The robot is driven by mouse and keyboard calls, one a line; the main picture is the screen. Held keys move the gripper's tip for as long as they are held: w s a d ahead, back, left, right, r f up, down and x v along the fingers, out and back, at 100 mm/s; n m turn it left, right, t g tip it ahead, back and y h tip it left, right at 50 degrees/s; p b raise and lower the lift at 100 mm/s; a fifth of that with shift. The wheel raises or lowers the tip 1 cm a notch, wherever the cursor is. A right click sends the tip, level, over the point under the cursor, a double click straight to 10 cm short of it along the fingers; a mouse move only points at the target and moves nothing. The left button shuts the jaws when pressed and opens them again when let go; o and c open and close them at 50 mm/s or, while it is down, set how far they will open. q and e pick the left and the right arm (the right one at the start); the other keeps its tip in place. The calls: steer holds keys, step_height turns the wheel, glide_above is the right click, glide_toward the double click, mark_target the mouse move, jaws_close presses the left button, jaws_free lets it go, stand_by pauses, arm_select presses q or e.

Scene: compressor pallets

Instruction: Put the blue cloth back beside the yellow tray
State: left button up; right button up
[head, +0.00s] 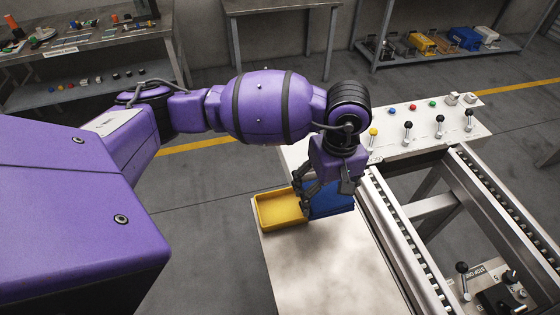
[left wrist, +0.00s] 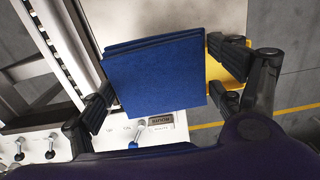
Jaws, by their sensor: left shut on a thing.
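The blue cloth (head: 335,203) is folded into a flat square pad. It is right beside the yellow tray (head: 280,210), on the tray's right side in the head view. My left gripper (head: 324,193) is shut on the cloth, pointing down from above. In the left wrist view the cloth (left wrist: 155,80) lies between the fingers, and part of the yellow tray (left wrist: 240,60) shows behind the right finger. I cannot tell whether the cloth touches the surface. My right gripper is not in view.
The tray stands on a pale table (head: 325,265) with free room in front. A roller conveyor (head: 405,240) runs along its right. A control panel (head: 425,130) with levers and coloured buttons is behind. Shelves (head: 440,45) and a cluttered bench (head: 80,50) stand farther back.

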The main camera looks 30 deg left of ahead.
mark_target(336, 186)
arm_select(q)
steer(key=w+f, duration=0.6)
steer(key=w, duration=0.1)
steer(key=shift+w+f, duration=0.25)
steer(key=shift+f, duration=0.15)
steer(key=shift+w+f, duration=0.1)
steer(key=shift+f, duration=1.45)
steer(key=shift+f, duration=0.15)
steer(key=o, duration=0.8)
steer(key=shift+c, duration=0.2)
steer(key=shift+o, duration=1.3)
